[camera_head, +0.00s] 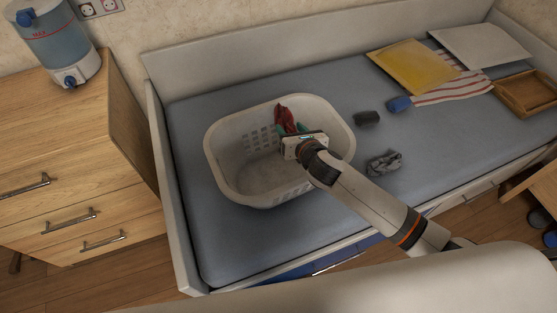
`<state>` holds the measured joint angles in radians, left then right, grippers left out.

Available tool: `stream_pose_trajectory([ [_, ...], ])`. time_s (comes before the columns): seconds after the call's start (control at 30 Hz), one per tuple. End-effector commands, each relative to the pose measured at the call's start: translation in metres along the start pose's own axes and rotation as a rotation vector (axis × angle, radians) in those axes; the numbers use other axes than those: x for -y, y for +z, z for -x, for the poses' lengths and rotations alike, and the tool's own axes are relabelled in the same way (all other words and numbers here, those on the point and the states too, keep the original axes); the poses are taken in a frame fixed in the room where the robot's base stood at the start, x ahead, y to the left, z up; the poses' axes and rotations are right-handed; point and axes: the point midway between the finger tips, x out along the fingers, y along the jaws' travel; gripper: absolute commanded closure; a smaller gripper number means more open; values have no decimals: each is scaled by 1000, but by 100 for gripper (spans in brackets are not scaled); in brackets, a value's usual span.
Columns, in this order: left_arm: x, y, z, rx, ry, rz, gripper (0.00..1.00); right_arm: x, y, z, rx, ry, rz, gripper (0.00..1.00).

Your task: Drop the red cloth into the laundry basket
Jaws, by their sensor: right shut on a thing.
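The white laundry basket (232,188) stands on the blue-grey mattress, with perforated walls and an open top. The red cloth (285,118) shows at the far side of the basket's opening, just beyond my right gripper (295,132). My right gripper is over the basket, reaching in from the right, and is shut on the red cloth. Its fingertips are mostly hidden behind the gripper body. A small green patch shows beside the cloth. The visible basket floor looks empty. My left gripper is not in view.
On the bed (200,240) lie a dark rolled item (367,118), a blue one (399,104), a crumpled grey cloth (384,162), a yellow envelope (412,66), a striped cloth (450,90) and a wooden tray (528,93). A wooden drawer cabinet (70,150) with a water dispenser (55,45) stands left.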

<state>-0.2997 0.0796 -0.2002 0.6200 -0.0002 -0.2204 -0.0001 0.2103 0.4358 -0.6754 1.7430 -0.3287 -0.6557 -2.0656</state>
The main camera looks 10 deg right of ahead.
Motion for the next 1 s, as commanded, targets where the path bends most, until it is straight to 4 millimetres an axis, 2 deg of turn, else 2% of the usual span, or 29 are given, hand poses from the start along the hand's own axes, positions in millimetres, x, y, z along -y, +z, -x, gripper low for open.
stream_pose_trajectory([
  [0.2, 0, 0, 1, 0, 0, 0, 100, 0, -1, 0, 0, 0, 0, 73],
  [0.23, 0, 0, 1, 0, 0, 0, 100, 0, -1, 0, 0, 0, 0, 47],
  [0.37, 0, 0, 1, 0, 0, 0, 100, 0, -1, 0, 0, 0, 0, 27],
  [0.63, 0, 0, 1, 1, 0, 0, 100, 0, -1, 1, 0, 0, 1, 27],
  [0.73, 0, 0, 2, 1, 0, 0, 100, 0, -1, 6, 0, 1, 2, 27],
  [0.87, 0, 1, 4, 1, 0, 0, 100, 0, -1, 26, 0, -1, 4, 27],
  [1.0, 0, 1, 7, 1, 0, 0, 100, 0, 0, 57, 2, 0, 3, 27],
])
